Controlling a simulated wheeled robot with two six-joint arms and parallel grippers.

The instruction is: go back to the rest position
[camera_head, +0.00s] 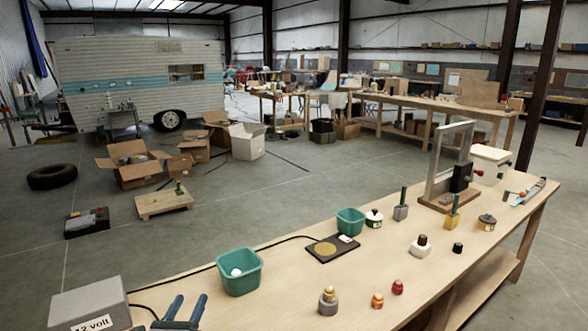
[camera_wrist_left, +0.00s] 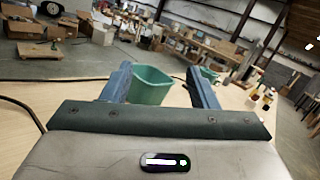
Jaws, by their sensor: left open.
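My left gripper (camera_head: 184,312) shows at the bottom left of the head view, low over the near left part of the wooden workbench (camera_head: 268,302). Its two blue fingers are apart with nothing between them. In the left wrist view the fingers (camera_wrist_left: 165,88) frame a teal bin (camera_wrist_left: 150,86) that stands beyond them on the bench. In the head view that teal bin (camera_head: 240,274) holds a white round object and is apart from the gripper. My right gripper is not in either view.
A grey box marked 12 volt (camera_head: 88,306) stands left of my gripper, with a black cable nearby. A second teal bin (camera_head: 350,222), a black pad (camera_head: 331,249) and several small knobs and tools stand farther along the bench. Cardboard boxes (camera_head: 132,164) and a camper (camera_head: 140,80) are beyond.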

